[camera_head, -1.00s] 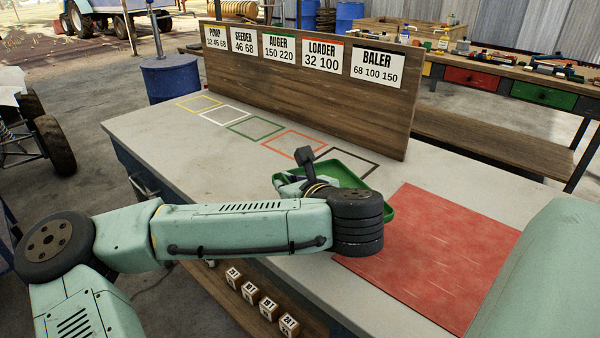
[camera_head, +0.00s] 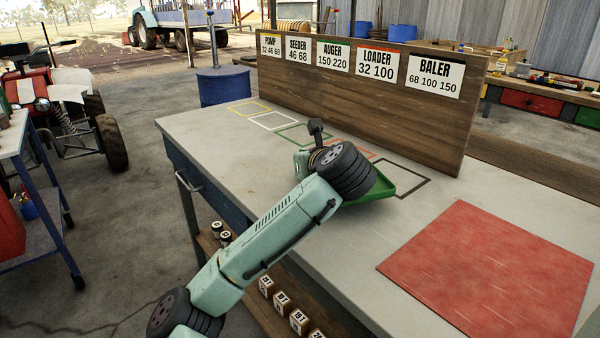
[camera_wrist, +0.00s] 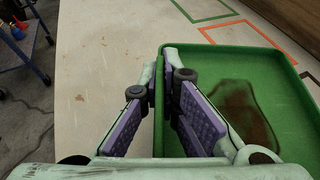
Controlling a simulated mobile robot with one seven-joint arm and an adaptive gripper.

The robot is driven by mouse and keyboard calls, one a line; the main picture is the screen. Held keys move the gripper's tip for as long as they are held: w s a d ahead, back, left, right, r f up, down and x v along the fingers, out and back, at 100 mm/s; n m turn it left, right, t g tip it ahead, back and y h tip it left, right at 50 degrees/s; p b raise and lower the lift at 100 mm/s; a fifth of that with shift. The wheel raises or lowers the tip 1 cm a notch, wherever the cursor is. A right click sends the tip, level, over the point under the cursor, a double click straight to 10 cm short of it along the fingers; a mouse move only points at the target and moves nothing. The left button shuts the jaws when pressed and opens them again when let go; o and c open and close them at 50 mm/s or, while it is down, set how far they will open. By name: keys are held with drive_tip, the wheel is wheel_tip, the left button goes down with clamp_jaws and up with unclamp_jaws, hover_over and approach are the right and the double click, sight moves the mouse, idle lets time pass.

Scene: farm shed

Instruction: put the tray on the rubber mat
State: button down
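The green tray (camera_head: 405,182) is on or just above the grey workbench, over the orange and black outlines, partly hidden behind my wrist. I cannot tell whether it touches the bench. In the wrist view the tray (camera_wrist: 255,70) fills the right side, empty but for a dark brown stain. My gripper (camera_wrist: 160,88) has its purple-padded fingers on either side of the tray's left wall, closed on it. In the head view my arm mostly hides the gripper. The red rubber mat (camera_head: 490,262) lies flat and bare on the bench, right of the tray.
A wooden board (camera_head: 360,95) with label cards stands along the bench's back. Coloured outlines (camera_head: 272,121) mark the bench before it. Numbered blocks (camera_head: 282,302) sit on a lower shelf. A blue drum (camera_head: 225,86) stands beyond the bench. Bare bench separates tray and mat.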

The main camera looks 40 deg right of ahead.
drive_tip(key=shift+w+d, duration=0.1)
drive_tip(key=shift+w, duration=0.55)
drive_tip(key=shift+w+f+p, duration=0.15)
drive_tip(key=shift+f+p, duration=0.2)
drive_tip(key=shift+f, duration=1.5)
drive_tip(key=shift+f, duration=0.15)
drive_tip(key=c, duration=1.8)
unclamp_jaws()
